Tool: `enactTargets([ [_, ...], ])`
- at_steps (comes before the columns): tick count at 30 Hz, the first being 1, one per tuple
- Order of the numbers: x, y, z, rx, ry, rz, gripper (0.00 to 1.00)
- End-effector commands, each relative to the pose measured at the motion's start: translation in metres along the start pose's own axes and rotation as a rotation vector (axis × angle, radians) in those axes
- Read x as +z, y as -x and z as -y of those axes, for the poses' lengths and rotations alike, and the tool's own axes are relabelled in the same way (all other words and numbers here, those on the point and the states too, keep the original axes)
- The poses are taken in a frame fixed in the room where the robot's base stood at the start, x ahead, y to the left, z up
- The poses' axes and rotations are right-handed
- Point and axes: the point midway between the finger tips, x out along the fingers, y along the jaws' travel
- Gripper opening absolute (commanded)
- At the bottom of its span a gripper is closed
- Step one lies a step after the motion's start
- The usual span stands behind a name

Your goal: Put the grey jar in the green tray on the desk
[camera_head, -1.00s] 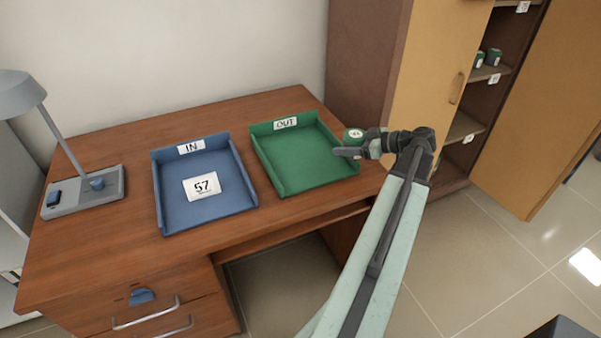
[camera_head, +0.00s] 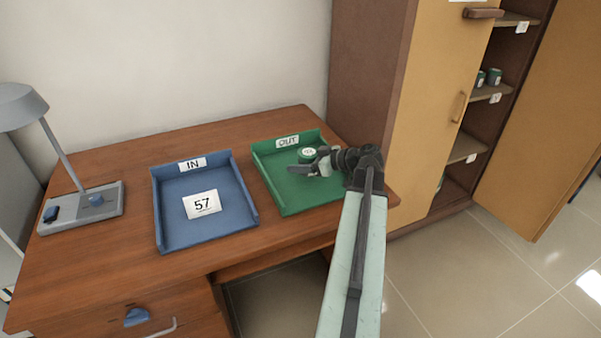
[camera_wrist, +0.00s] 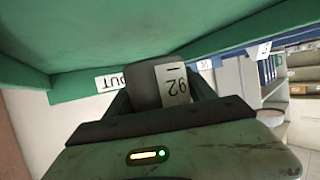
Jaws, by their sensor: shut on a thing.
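The jar (camera_head: 307,156) is held in my gripper (camera_head: 306,164) over the green tray (camera_head: 283,195) marked OUT, in the head view. In the wrist view the jar (camera_wrist: 144,86) looks dark grey, with a white label reading 92 upside down. My gripper is shut on it. The green tray fills the top of the wrist view (camera_wrist: 150,35). I cannot tell whether the jar touches the tray floor.
A blue tray (camera_head: 171,215) marked IN, with a card reading 57, stands left of the green tray on the wooden desk (camera_head: 120,265). A grey lamp (camera_head: 80,208) stands at the far left. A cabinet (camera_head: 425,95) with an open door and small jars stands right.

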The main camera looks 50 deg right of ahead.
Motion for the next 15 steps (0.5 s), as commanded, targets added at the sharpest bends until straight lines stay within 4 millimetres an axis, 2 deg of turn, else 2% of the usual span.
enactTargets([
  [2, 0.004, -0.001, 0.0, 0.0, 0.0, -0.001, 0.09],
  [9, 0.036, -0.015, 0.0, -0.001, 0.0, -0.001, 0.09],
  [15, 0.032, -0.013, 0.0, -0.001, 0.0, -0.001, 0.09],
])
